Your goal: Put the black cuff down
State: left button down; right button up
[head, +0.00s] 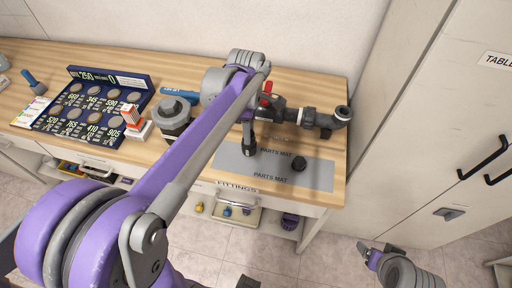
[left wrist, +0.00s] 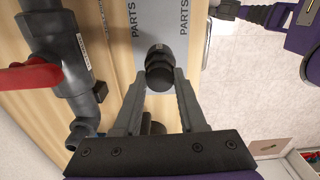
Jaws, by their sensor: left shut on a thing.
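My left gripper (head: 249,146) points down over the left part of the grey parts mat (head: 320,178). It is shut on the black cuff (left wrist: 159,62), a dark round ribbed piece between the fingertips in the left wrist view. In the head view the cuff (head: 249,151) shows just under the fingers, low over the mat; I cannot tell if it touches. My right gripper (head: 376,250) is open and empty, over the floor right of the bench.
Another black fitting (head: 299,165) stands on the mat to the right. A grey pipe assembly (head: 310,117) with a red valve handle (head: 267,87) lies behind. A grey round-topped unit (head: 174,112) and a price board (head: 92,103) stand left. Bare mat lies between the cuff and fitting.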

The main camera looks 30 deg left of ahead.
pick_arm(q)
jog(key=shift+f, duration=2.6)
jog(key=shift+f, duration=0.1)
jog(key=shift+f+b, duration=0.15)
jog(key=shift+b, duration=0.15)
jog(key=shift+c, duration=2.4)
grip_release()
